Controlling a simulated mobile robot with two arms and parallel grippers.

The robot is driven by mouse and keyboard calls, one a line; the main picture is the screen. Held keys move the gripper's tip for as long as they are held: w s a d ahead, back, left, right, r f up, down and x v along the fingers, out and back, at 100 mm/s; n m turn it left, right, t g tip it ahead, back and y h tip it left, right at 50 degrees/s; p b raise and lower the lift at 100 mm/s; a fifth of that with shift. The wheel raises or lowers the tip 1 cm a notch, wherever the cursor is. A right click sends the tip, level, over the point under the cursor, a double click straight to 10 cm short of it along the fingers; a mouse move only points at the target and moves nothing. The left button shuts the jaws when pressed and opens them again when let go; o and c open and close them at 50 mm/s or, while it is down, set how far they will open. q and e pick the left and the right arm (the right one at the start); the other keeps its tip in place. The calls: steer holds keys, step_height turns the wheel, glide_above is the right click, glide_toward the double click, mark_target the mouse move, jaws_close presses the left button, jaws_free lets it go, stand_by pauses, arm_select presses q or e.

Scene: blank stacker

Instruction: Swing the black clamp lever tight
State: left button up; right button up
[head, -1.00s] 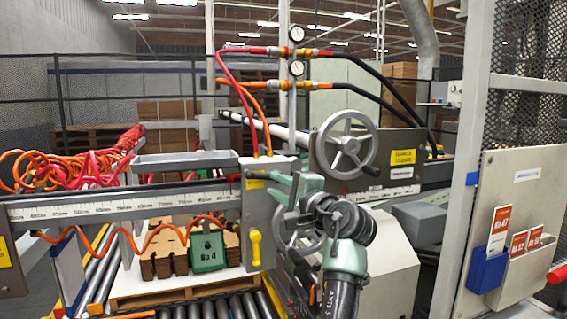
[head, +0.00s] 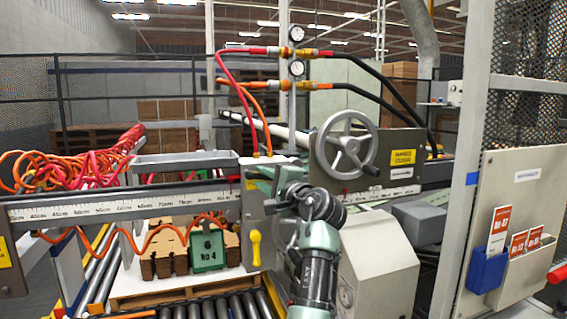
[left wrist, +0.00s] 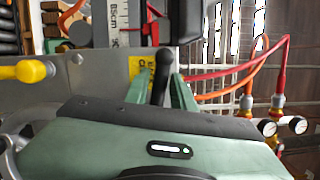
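The black clamp lever (left wrist: 161,80) shows in the left wrist view as a short dark bar with a rounded end. It stands between the two green fingers of my left gripper (left wrist: 162,88). The fingers are apart, one on each side of the lever, and I see no firm contact. In the head view my left gripper (head: 265,180) is in front of the grey carriage plate (head: 257,228), below the hoses. My right gripper is in neither view.
A yellow handle (head: 255,249) hangs on the plate, close below my left gripper; it also shows in the wrist view (left wrist: 28,71). A grey handwheel (head: 346,145) is to the right. A ruled rail (head: 110,207) runs left. Red and orange hoses rise above the plate.

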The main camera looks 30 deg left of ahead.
arm_select(q)
steer(key=r+m+t+p, duration=0.1)
steer(key=m+p, duration=0.3)
steer(key=w+d+r+m+t+p, duration=0.1)
steer(key=m+p, duration=0.3)
steer(key=w+r+m+t+p, duration=0.1)
steer(key=m+p, duration=0.3)
steer(key=shift+d+r+t, duration=0.3)
steer(key=shift+d+r, duration=0.05)
steer(key=shift+r, duration=0.05)
steer(key=shift+w+d+m+t, duration=0.2)
steer(key=shift+m+t, duration=0.1)
steer(key=shift+m, duration=0.8)
steer(key=shift+w+d+m+t, duration=0.15)
steer(key=shift+m+t, duration=0.15)
steer(key=shift+m, duration=0.5)
steer(key=m, duration=0.2)
steer(key=w+m+h, duration=0.1)
steer(key=shift+d+m+t, duration=0.4)
steer(key=v, duration=0.9)
steer(key=shift+f, duration=0.1)
